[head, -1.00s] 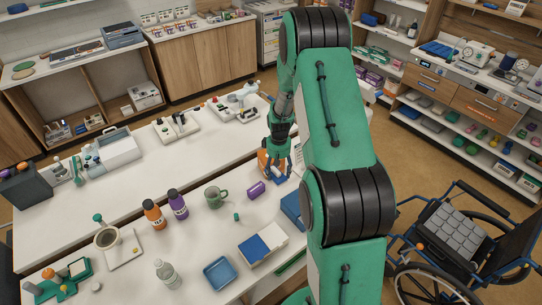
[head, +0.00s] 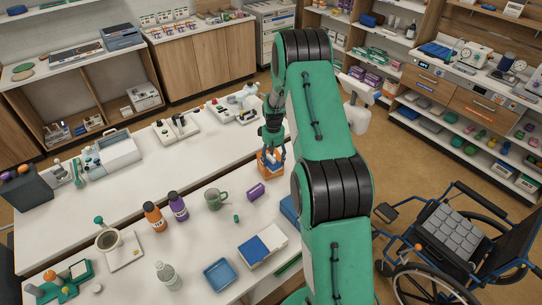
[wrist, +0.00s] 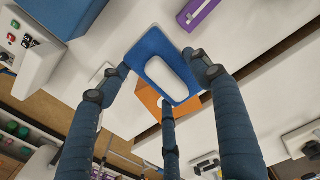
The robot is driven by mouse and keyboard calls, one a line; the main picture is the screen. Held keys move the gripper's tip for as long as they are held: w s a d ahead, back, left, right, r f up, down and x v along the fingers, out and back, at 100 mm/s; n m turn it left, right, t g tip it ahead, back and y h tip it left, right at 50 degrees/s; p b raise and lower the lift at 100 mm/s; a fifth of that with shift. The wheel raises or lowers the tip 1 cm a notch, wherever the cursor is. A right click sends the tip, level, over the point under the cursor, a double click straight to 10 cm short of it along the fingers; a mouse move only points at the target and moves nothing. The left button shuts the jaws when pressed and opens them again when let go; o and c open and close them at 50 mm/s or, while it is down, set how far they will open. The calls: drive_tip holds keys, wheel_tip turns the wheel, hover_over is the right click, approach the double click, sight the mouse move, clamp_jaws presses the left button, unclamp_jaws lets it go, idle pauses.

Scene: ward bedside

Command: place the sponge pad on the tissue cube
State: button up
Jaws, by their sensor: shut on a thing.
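The sponge pad (wrist: 152,48), a blue rectangle with a white rounded oval on its face, lies between my gripper's fingers (wrist: 160,72) in the wrist view. My gripper is shut on it. The tissue cube (wrist: 150,108), an orange box, shows just beneath and partly behind the pad. In the head view my gripper (head: 272,143) is directly over the tissue cube (head: 270,164), near the table's right edge. The pad is hard to make out there. I cannot tell whether the pad touches the cube's top.
A purple box (head: 256,191) and a green mug (head: 215,199) stand nearby on the white table. Orange (head: 154,217) and purple (head: 178,206) bottles stand further left. A blue tray (head: 219,274) lies in front. A wheelchair (head: 455,235) stands on the floor at right.

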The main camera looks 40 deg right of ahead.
sight(271, 156)
drive_tip(key=shift+w+d+f+p, duration=0.1)
drive_tip(key=shift+w+d, duration=0.25)
drive_tip(key=shift+w, duration=0.4)
drive_tip(key=shift+w+d+f+p, duration=0.1)
drive_tip(key=shift+w+d, duration=0.3)
drive_tip(key=shift+w, duration=0.3)
drive_tip(key=shift+w+d+p, duration=0.1)
drive_tip(key=shift+w+d, duration=0.25)
drive_tip(key=shift+w, duration=0.4)
drive_tip(key=shift+w+d, duration=0.15)
drive_tip(key=shift+w, duration=0.1)
drive_tip(key=shift+w+f+p, duration=0.15)
drive_tip(key=shift+f+p, duration=0.4)
drive_tip(key=shift+f, duration=1.25)
drive_tip(key=shift+f, duration=0.1)
drive_tip(key=o, duration=1.2)
drive_tip(key=shift+c, duration=0.2)
wheel_tip(271, 156, up, 12)
drive_tip(key=b, duration=0.1)
drive_tip(key=shift+b, duration=0.3)
